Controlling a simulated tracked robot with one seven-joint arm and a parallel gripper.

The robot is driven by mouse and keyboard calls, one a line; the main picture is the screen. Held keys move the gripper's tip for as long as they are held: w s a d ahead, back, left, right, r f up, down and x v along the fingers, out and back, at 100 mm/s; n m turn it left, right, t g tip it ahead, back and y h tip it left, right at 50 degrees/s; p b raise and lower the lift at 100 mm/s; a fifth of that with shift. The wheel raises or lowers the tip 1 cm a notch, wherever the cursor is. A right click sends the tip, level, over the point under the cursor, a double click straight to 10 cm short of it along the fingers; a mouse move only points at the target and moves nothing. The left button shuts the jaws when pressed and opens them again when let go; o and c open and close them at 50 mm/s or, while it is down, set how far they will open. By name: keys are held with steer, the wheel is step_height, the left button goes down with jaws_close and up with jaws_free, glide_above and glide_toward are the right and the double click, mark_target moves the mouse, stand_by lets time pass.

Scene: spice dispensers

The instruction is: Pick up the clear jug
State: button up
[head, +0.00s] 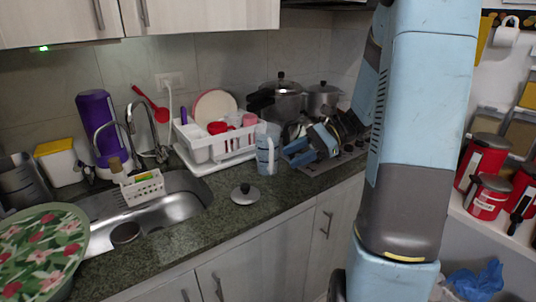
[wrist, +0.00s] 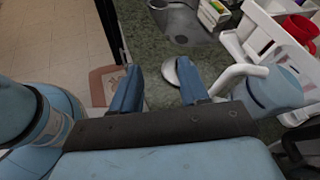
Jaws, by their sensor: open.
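The clear jug (head: 267,150) is a bluish, see-through jug with a pale handle. It stands upright on the dark counter in front of the dish rack. In the wrist view the jug (wrist: 275,90) is at the right, with its white handle pointing towards my right finger. My gripper (head: 303,149) is just right of the jug in the head view. In the wrist view my gripper (wrist: 160,68) has its two blue fingers wide apart with nothing held. The jug is outside the fingers; I cannot tell whether the handle touches the right one.
A white dish rack (head: 220,146) is behind the jug. Pots (head: 281,103) stand on the stove at the back right. A loose lid (head: 245,194) lies on the counter's front part. The sink (head: 150,212) is at the left. Counter around the lid is clear.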

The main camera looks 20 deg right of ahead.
steer(key=w+d+f+m+t+y, duration=0.35)
steer(key=w+d+m+t, duration=0.2)
steer(key=d, duration=0.35)
glide_toward(270, 155)
steer(key=w+x, duration=0.1)
steer(key=x, duration=0.4)
steer(key=shift+m, duration=0.45)
steer(key=shift+x, duration=2.25)
steer(key=shift+f, duration=0.15)
jaws_close()
